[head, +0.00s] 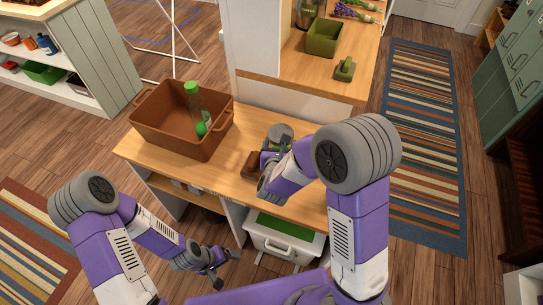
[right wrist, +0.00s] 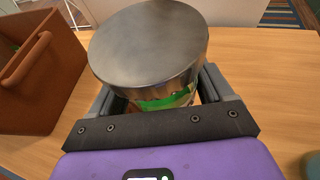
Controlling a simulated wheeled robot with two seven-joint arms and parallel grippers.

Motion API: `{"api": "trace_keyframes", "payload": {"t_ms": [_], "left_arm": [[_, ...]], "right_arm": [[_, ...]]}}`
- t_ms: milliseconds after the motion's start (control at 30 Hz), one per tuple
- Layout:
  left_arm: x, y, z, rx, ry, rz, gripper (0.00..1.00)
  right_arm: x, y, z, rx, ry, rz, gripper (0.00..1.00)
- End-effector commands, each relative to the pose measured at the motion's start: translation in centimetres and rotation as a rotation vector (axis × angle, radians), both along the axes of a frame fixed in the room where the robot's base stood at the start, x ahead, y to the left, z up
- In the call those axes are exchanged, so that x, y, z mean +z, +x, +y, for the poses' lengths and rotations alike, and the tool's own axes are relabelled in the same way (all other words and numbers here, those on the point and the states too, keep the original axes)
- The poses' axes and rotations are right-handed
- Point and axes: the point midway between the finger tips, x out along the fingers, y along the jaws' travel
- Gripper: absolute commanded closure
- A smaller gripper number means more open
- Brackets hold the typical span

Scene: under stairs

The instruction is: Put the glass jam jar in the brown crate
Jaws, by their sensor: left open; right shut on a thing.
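The glass jam jar (head: 281,132) has a grey metal lid, and the right wrist view shows the lid large with a green label below (right wrist: 148,48). My right gripper (head: 272,152) is shut on the jar, with one finger on each side. I cannot tell whether the jar touches the counter. The brown crate (head: 165,133) stands on the counter left of the jar; its side and handle show at the left of the right wrist view (right wrist: 50,88). My left gripper (head: 227,268) is open and empty, low in front of the counter.
A small brown object (head: 252,163) lies on the counter beside my right gripper. A green bin (head: 323,37) and a small green item (head: 345,69) sit on the raised counter behind. The wooden counter (head: 233,150) is clear between crate and jar.

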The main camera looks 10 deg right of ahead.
Motion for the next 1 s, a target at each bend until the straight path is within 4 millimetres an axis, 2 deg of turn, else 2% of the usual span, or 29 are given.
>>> {"api": "trace_keyframes", "payload": {"t_ms": [33,233,467,867,900,1000], "left_arm": [[-0.5,0.0,0.0,0.000,0.000,0.000,0.05],[-1.0,0.0,0.0,0.000,0.000,0.000,0.05],[-2.3,0.0,0.0,0.000,0.000,0.000,0.05],[-2.6,0.0,0.0,0.000,0.000,0.000,0.05],[-2.6,0.0,0.0,0.000,0.000,0.000,0.05],[-2.5,0.0,0.0,0.000,0.000,0.000,0.05]], "right_arm": [[-1.0,0.0,0.0,0.001,-0.002,0.001,0.83],[-2.2,0.0,0.0,-0.001,-0.001,-0.002,0.83],[-5.3,0.0,0.0,-0.001,-0.002,-0.001,0.83],[-5.6,0.0,0.0,0.000,0.000,-0.003,0.83],[-5.7,0.0,0.0,0.000,0.001,-0.001,0.19],[-5.6,0.0,0.0,0.000,0.001,-0.001,0.03]]}}
